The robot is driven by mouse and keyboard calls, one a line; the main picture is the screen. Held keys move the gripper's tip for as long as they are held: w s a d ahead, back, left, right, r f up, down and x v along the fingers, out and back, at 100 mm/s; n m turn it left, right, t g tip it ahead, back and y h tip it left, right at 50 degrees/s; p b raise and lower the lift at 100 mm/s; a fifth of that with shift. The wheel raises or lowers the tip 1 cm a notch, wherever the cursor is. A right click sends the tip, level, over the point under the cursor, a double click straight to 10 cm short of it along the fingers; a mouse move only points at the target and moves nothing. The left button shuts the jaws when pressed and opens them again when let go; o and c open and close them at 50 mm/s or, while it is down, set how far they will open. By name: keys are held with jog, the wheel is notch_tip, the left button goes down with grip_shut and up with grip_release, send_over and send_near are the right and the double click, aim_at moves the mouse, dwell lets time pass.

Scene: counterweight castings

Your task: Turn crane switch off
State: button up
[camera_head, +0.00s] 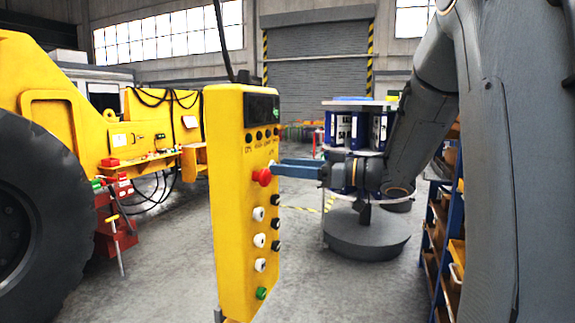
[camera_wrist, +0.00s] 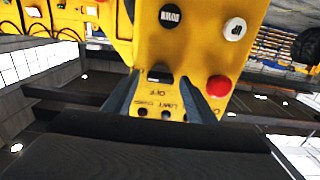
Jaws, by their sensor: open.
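The yellow crane pendant (camera_head: 230,215) hangs upright from a cable in the head view, with several buttons down its face and a dark panel at its top. A red button (camera_head: 262,176) sits at mid height; it also shows in the wrist view (camera_wrist: 219,86). In the wrist view a small dark switch (camera_wrist: 160,72) sits beside a label that seems to read OFF.
A yellow vehicle (camera_head: 60,75) with a large black tire (camera_head: 35,200) stands at the left. A round grey casting (camera_head: 365,238) is on the floor behind my gripper. A blue shelf rack (camera_head: 436,225) stands at the right.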

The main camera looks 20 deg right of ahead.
jog(key=shift+w+a, duration=0.1)
jog(key=shift+a, duration=0.05)
jog(key=shift+c, duration=0.6)
jog(key=c, duration=1)
jog(key=shift+o, duration=0.2)
